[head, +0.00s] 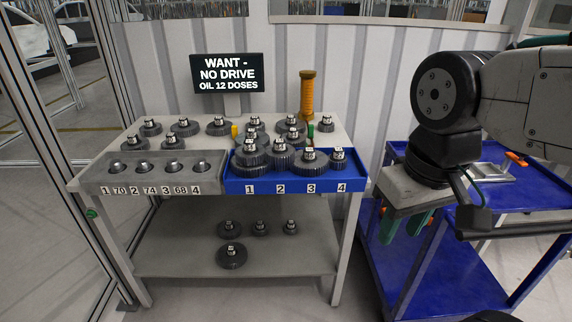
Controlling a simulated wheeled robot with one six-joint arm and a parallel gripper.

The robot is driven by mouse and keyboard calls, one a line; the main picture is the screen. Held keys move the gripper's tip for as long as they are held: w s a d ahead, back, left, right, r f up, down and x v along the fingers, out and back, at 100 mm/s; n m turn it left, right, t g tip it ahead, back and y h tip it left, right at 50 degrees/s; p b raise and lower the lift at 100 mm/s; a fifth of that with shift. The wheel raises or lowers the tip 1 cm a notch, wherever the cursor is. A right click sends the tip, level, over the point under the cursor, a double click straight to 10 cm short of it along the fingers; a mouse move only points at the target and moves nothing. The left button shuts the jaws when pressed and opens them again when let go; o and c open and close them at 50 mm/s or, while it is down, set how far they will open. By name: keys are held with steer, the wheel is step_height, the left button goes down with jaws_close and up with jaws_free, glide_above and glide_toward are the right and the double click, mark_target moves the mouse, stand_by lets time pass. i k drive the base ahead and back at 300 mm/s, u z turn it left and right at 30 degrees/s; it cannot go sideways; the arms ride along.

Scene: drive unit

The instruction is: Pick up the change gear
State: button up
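Several dark toothed gears with small white tags on their hubs stand on the grey bench; I cannot tell which is the change gear. Some stand at the back, such as one at the back left (151,128). A group sits in and behind the blue tray (300,187), including a large one (250,157) at its left. More lie on the lower shelf, such as a large one (232,257). My gripper (404,232), with green fingers, hangs to the right of the bench, apart from all gears. Its fingers are spread with nothing visible between them.
A grey tray (100,176) with several metal posts and number labels is at the bench's front left. A sign (227,73) reads "WANT - NO DRIVE OIL 12 DOSES". An orange-yellow bottle (307,95) stands behind. A blue cart (490,230) is at right.

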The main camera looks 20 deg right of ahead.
mark_target(281, 153)
steer(key=z, duration=0.2)
steer(key=i, duration=1.15)
steer(key=u, duration=0.3)
